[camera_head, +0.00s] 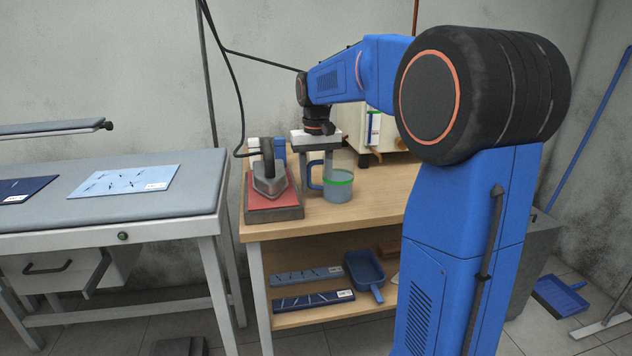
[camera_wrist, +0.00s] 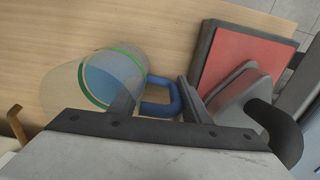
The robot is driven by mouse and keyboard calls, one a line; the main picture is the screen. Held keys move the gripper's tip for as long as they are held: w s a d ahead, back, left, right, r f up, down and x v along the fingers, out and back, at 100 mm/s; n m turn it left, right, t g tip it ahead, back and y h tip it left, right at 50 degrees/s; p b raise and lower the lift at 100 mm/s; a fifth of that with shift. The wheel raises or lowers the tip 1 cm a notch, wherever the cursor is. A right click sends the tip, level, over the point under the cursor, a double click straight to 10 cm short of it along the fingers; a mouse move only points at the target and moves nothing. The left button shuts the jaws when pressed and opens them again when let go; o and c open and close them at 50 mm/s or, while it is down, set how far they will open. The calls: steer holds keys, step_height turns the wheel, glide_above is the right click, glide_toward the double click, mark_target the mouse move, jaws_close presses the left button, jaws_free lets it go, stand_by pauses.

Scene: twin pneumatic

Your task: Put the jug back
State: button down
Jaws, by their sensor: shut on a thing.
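The jug (camera_head: 338,186) is clear with a green band near its rim, bluish contents and a blue handle (camera_head: 315,174). It is upright at the wooden bench's (camera_head: 372,203) left part, right of the iron; whether its base touches the bench is hard to tell. In the wrist view the jug (camera_wrist: 112,78) lies left of centre, with its handle (camera_wrist: 160,106) toward the fingers. My gripper (camera_head: 316,168) points down from above and is shut on the handle, one finger on each side. The left finger covers part of the jug in the wrist view.
A steam iron (camera_head: 268,181) stands on a red pad (camera_head: 274,203) close left of the jug. A cream box-shaped machine (camera_head: 396,138) is behind. The bench is clear right of the jug. A padded table (camera_head: 110,210) with cloth pieces stands left. The lower shelf holds a blue tray (camera_head: 365,270).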

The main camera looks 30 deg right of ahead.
steer(key=c, duration=1.3)
jaws_free()
steer(key=shift+o, duration=0.2)
step_height(320, 180, up, 12)
steer(key=shift+r, duration=0.1)
steer(key=shift+s, duration=0.2)
